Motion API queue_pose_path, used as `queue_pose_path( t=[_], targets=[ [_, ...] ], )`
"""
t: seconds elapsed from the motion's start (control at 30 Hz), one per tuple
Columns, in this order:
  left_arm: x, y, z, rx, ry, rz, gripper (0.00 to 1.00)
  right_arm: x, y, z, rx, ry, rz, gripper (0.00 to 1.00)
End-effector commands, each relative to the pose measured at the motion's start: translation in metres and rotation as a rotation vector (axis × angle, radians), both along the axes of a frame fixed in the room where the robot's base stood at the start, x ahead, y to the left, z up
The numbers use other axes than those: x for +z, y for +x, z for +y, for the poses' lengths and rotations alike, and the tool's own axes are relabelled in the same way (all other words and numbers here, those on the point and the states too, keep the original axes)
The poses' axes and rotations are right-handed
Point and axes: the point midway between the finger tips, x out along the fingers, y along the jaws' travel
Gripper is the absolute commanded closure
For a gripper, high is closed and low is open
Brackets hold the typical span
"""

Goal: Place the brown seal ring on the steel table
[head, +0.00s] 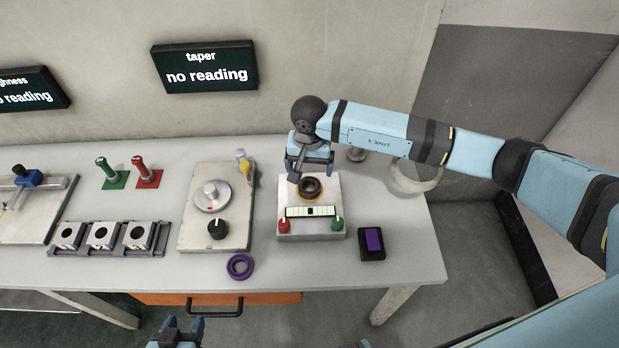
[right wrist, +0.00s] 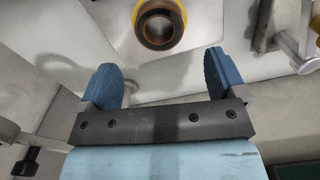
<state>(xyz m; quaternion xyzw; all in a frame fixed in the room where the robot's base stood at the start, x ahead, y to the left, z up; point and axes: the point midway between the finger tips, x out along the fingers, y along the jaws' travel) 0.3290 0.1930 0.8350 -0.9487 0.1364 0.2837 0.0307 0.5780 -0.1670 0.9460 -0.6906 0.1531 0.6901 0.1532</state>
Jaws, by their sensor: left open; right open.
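A dark brown ring (head: 309,188) sits on a yellow-rimmed seat on top of a white block device (head: 331,222). In the right wrist view the brown ring (right wrist: 158,24) shows ahead of the fingers, cut by the top edge, with yellow around it. My right gripper (head: 309,168) is open and empty, just behind the ring in the head view and apart from it. My left gripper (head: 177,332) is open at the bottom edge, in front of the table. The pale grey table (head: 390,275) carries the device.
A purple ring (head: 240,267) lies near the table's front edge. A dark box with a purple face (head: 372,241) stands right of the device. Left are a plate with knobs (head: 217,226), a rack of blocks (head: 102,238) and green and red stands (head: 112,178). The table's front right is clear.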

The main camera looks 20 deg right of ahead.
Motion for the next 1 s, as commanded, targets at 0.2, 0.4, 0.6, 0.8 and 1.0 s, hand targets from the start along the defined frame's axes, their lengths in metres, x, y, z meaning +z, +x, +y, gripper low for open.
queue_pose_path(
  t=[0.2,0.4,0.6,0.8,1.0],
  targets=[
    [-0.009,-0.001,0.0,0.0,0.001,0.005,0.46,0.038,0.001,0.0,0.001,-0.001,-0.002,0.1],
    [-0.011,-0.001,0.0,0.0,0.002,0.007,0.46,0.052,0.0,0.0,-0.001,-0.001,0.0,0.1],
    [-0.01,-0.001,0.0,0.0,0.002,0.006,0.46,0.053,0.0,0.0,-0.001,-0.001,0.0,0.1],
    [-0.008,0.0,0.0,0.0,0.001,0.003,0.46,0.053,0.0,0.0,-0.001,-0.001,0.0,0.1],
    [-0.006,0.0,0.0,0.0,0.0,0.001,0.46,0.048,-0.009,0.011,-0.019,0.055,0.025,0.1]
  ],
)
